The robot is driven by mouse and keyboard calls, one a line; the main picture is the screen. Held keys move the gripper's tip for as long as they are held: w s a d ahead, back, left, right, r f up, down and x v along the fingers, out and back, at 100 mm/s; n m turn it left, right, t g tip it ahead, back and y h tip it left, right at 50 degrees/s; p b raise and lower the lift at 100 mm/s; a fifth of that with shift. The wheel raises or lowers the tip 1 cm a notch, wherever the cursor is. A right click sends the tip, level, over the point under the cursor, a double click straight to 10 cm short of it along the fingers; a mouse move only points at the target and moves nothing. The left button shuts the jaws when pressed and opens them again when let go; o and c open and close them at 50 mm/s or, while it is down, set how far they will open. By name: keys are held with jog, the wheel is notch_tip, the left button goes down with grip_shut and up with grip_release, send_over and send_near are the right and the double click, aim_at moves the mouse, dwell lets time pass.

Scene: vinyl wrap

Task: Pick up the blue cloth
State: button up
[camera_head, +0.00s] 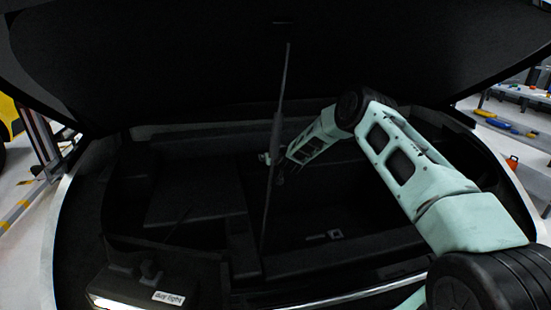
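I cannot make out a blue cloth anywhere in the head view. My gripper (272,169) is at the end of my mint-green arm, over the inside of a dark open car compartment (190,210). It is small and dark here, and a thin upright rod (283,85) overlaps it. I cannot tell whether its fingers are apart or closed, or whether anything is between them.
A raised black lid (180,60) hangs over the compartment, and the rod stands near its middle. A lamp with a label (168,298) is at the front left. Shelves (520,141) with blue and yellow items stand at the right. The deep right-hand recess (350,215) looks mostly empty.

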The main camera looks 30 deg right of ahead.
jog(key=shift+w+f, duration=0.1)
jog(key=shift+w, duration=0.2)
jog(key=c, duration=0.9)
jog(key=shift+s, duration=0.1)
